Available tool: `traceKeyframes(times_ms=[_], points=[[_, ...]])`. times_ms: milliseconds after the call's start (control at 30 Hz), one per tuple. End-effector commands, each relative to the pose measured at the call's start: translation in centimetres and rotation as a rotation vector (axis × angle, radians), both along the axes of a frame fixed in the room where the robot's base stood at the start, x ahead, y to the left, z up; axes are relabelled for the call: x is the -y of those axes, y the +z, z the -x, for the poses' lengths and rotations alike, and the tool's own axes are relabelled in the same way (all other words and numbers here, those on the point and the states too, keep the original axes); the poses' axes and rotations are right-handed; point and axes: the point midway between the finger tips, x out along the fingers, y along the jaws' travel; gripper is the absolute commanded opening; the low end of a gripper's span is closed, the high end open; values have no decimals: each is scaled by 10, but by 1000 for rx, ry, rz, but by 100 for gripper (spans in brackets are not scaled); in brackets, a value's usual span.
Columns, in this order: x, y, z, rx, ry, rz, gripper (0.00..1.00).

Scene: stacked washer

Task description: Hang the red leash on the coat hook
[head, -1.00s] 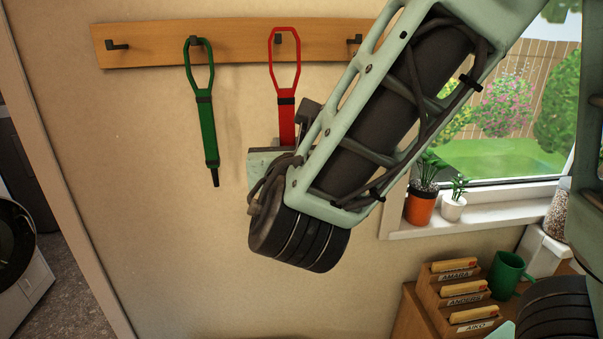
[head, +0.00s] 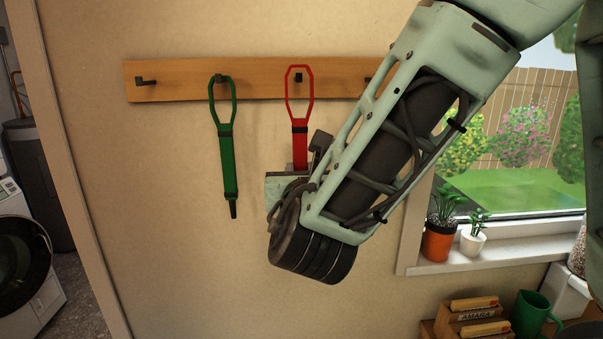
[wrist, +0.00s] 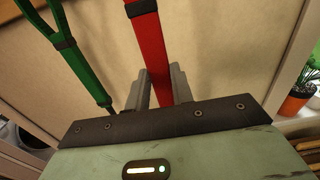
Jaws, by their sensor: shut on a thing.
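The red leash (head: 299,120) hangs upright in front of the wall, its long loop at the top. A dark coat hook (head: 298,77) on the wooden rail (head: 265,85) shows inside the upper part of the loop, just below its top. I cannot tell whether the loop is around the hook or only in front of it. My gripper (wrist: 157,90) is shut on the leash's lower strap, which also shows in the wrist view (wrist: 149,45). In the head view my wrist hides the strap's lower end.
A green leash (head: 227,150) hangs from the hook to the left. The far left hook (head: 145,82) is bare; another at the right is partly behind my arm. Plants (head: 440,235) stand on the windowsill at right, above a letter rack (head: 470,318).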

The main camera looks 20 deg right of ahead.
Motion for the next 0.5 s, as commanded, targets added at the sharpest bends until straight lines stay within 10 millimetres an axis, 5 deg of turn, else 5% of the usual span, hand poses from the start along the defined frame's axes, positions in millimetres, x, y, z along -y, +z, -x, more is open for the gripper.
traceKeyframes(times_ms=[500], points=[[9,-2,-29,1,-2,0,0]])
